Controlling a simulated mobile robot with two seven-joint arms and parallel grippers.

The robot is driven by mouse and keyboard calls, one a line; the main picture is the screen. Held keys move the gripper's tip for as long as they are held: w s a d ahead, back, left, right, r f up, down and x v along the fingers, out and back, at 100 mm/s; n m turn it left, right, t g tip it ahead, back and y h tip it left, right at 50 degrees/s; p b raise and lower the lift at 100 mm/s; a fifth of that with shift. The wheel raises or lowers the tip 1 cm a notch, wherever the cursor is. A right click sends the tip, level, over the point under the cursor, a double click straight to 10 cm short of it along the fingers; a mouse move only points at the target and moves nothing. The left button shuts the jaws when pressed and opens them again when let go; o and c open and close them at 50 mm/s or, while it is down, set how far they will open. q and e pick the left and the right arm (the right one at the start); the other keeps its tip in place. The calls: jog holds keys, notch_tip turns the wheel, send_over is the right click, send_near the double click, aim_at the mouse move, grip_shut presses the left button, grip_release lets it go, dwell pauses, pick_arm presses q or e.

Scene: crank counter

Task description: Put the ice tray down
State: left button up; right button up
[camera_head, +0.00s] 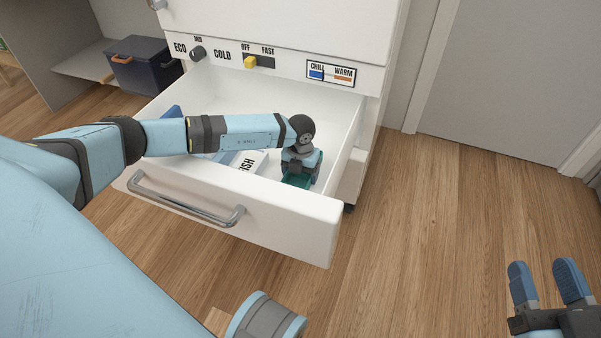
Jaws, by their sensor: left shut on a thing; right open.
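The teal ice tray (294,182) is inside the open white drawer (240,207), at its front right. Only a small part of the tray shows beneath my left gripper (302,170), which points down and is shut on it. The fingertips are mostly hidden by the wrist, and I cannot tell whether the tray touches the drawer floor. My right gripper (546,288) is open and empty over the wood floor at the lower right.
A white box with printed letters (250,168) and a blue item (174,112) lie in the drawer, partly behind my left arm. The drawer has a metal handle (187,207). Above it are a knob (198,53) and a yellow switch (250,62). A dark cooler (142,66) stands at the back left.

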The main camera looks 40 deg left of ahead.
aim_at(300, 179)
pick_arm(q)
jog(key=o, duration=0.9)
jog(key=shift+f, duration=0.1)
jog(key=shift+o, duration=0.9)
pick_arm(e)
jog(key=shift+f, duration=0.45)
pick_arm(q)
jog(key=shift+r, duration=0.2)
notch_tip(300, 179, up, 3)
jog(key=shift+f+p, duration=0.1)
jog(key=shift+p, duration=0.8)
notch_tip(300, 179, up, 9)
jog(key=p, duration=0.4)
pick_arm(e)
jog(key=shift+s+a+f+m+g+h, duration=0.15)
jog(key=shift+s+a+m+g, duration=0.25)
jog(key=shift+m, duration=0.3)
jog(key=shift+s+a+m+g+h, duration=0.3)
jog(key=shift+s+m, duration=0.2)
jog(key=shift+m, duration=0.2)
jog(key=shift+s+a+f+m+g+h, duration=0.1)
jog(key=shift+s+a+m+g, duration=0.15)
jog(key=shift+s+m+g, duration=0.35)
jog(key=shift+w, duration=0.2)
jog(key=shift+r, duration=0.15)
